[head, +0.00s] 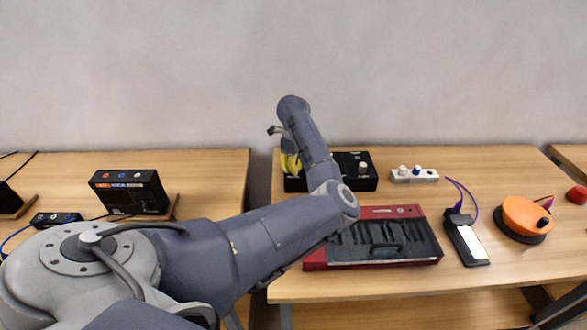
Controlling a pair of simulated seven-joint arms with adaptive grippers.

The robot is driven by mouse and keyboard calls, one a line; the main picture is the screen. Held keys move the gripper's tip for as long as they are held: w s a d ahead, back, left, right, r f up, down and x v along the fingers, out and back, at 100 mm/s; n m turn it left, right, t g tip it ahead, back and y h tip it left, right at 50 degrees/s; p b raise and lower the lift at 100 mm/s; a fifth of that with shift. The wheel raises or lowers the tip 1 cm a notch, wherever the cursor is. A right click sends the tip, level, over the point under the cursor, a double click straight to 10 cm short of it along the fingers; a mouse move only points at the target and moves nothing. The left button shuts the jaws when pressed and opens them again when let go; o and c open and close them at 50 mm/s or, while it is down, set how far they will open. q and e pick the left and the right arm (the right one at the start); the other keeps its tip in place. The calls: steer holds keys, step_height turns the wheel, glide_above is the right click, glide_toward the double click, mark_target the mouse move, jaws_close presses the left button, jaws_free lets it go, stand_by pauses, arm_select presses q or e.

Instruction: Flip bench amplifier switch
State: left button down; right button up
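A low black box with a pale knob, which looks like the bench amplifier (345,182), sits at the back left of the right-hand table. I cannot make out its switch. My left arm reaches in from the lower left, and its far end stands over the box's left part. My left gripper (289,161) points down there, mostly hidden behind my own arm link. Yellow shows at that spot, and I cannot tell whether it belongs to the gripper or to something else. Its fingers and any contact with the box are hidden. My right gripper is not in view.
A red keyboard-like case (375,265) lies in front of the box. A white block with blue-marked knobs (414,176), a dark device with a white panel (470,243) and an orange disc (522,215) are to the right. Another black box (137,198) stands on the left table.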

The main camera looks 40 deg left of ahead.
arm_select(q)
steer(key=shift+r, duration=3.4)
